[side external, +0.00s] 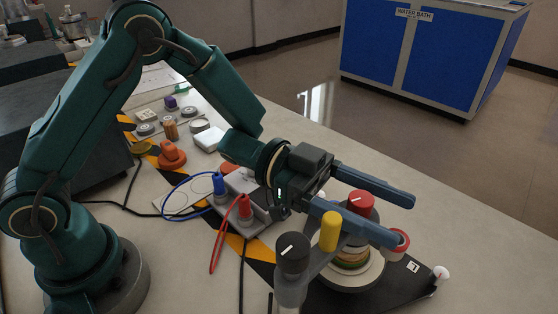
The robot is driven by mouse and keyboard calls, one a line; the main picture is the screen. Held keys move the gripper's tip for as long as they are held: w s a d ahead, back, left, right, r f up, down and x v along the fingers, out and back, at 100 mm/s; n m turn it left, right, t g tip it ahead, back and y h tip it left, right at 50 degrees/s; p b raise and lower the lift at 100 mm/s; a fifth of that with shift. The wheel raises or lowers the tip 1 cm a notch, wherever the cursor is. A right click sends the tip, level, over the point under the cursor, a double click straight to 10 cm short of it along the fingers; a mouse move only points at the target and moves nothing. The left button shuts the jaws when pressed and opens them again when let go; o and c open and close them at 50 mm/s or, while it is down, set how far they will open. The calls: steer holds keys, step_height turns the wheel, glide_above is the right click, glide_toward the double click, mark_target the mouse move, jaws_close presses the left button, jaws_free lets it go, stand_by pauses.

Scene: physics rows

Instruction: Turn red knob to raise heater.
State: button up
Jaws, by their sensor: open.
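The red knob (361,203) has a white mark on top and sits at the right of the work, above a round stack of coloured rings (352,257). My gripper (405,221) is open, with its two long blue-grey fingers reaching to the right. In the picture the red knob lies between the fingers; whether they are level with it or touch it I cannot tell. The near finger partly hides what is below the knob. I cannot tell for sure which part is the heater.
A black knob (293,252) and a yellow cylinder (330,231) stand close to the near finger. A red ring (402,240) is by its tip. Red and blue plugs (245,208) with cables lie left of the gripper. A blue WATER BATH cabinet (425,55) stands behind.

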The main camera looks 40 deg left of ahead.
steer(key=shift+d, duration=0.25)
jaws_close()
steer(key=shift+n+t, duration=0.3)
steer(key=shift+t, duration=0.1)
steer(key=n+t+y, duration=0.1)
steer(key=t, duration=0.1)
steer(key=n+t, duration=0.2)
steer(key=shift+w+a+y, duration=0.1)
steer(key=shift+w+y, duration=0.25)
steer(key=shift+y, duration=0.05)
steer(key=shift+w+a+n+t+y, duration=0.1)
steer(key=shift+w+n+t+y, duration=0.1)
steer(key=shift+n+t+y, duration=0.6)
steer(key=shift+t, duration=0.4)
